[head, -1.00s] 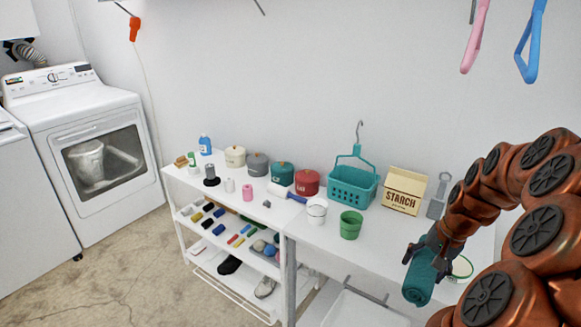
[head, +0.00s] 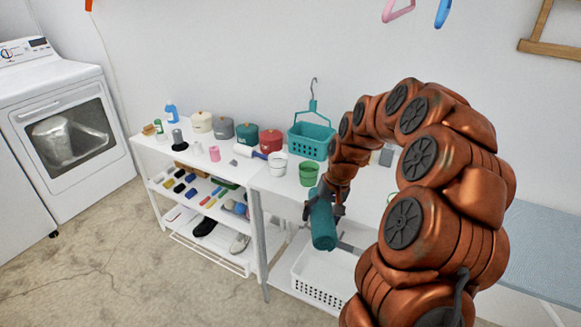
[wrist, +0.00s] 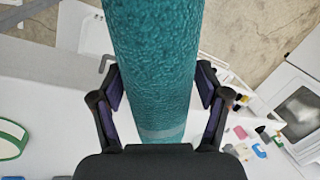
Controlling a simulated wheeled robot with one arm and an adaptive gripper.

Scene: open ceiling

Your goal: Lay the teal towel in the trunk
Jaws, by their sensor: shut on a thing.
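The teal towel (head: 322,230) is a rolled, textured cylinder. My gripper (head: 326,203) is shut on it and holds it tilted in the air in front of the white table's edge, below the green cup. In the wrist view the towel (wrist: 152,60) runs up between the two fingers of my gripper (wrist: 158,90), with a paler band near the palm. I see nothing in these views that I can make out as a trunk.
A white table (head: 266,182) bears a green cup (head: 309,175), a white bucket (head: 277,167), a teal basket (head: 311,140) and several lidded pots. A white perforated basket (head: 322,292) stands low beneath. A blue ironing-board-like surface (head: 545,245) is at right. Floor at left is clear.

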